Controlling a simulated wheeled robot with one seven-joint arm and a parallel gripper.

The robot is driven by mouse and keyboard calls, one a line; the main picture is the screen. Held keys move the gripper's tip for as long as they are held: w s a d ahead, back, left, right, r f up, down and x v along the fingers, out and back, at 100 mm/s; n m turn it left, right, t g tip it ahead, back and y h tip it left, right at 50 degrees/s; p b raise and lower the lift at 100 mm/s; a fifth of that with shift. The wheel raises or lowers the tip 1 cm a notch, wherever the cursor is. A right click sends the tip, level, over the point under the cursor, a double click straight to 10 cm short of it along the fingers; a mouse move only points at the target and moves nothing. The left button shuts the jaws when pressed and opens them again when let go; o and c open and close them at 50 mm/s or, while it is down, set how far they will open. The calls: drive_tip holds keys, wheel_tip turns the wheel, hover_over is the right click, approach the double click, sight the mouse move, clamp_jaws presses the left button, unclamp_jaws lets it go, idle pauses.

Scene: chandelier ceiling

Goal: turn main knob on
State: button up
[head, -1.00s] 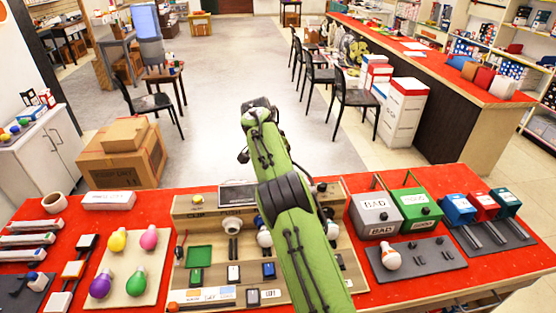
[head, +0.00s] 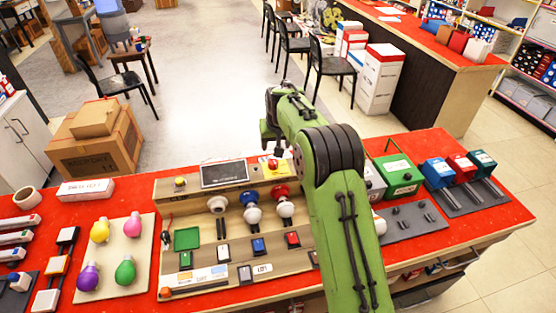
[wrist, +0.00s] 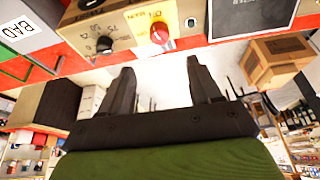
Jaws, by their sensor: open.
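A wooden test panel (head: 200,285) stands on the red bench. At its back edge a red knob on a yellow base (head: 273,164) shows in the head view. In the head view my arm partly hides the panel's right side.
A dark screen (head: 224,174) is left of the red knob on the panel. Bulbs in sockets (head: 252,214) stand in front. Coloured bulbs (head: 125,270) lie on a board at left. A green box (head: 398,178) stands at right.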

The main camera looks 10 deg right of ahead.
sight(273, 161)
drive_tip(key=x, duration=1.3)
drive_tip(key=shift+p, duration=0.3)
drive_tip(key=c, duration=1)
drive_tip(key=shift+m, duration=0.7)
drive_tip(key=shift+c, duration=0.2)
drive_tip(key=shift+m+g+h, duration=0.3)
drive_tip(key=shift+m+h, duration=0.5)
drive_tip(key=shift+m, duration=0.7)
drive_tip(key=shift+a, duration=0.1)
drive_tip(key=o, duration=1)
drive_tip(key=shift+o, duration=0.2)
drive_tip(key=v, duration=1.5)
drive_tip(key=shift+s+r, duration=0.25)
drive_tip(key=shift+r, duration=0.1)
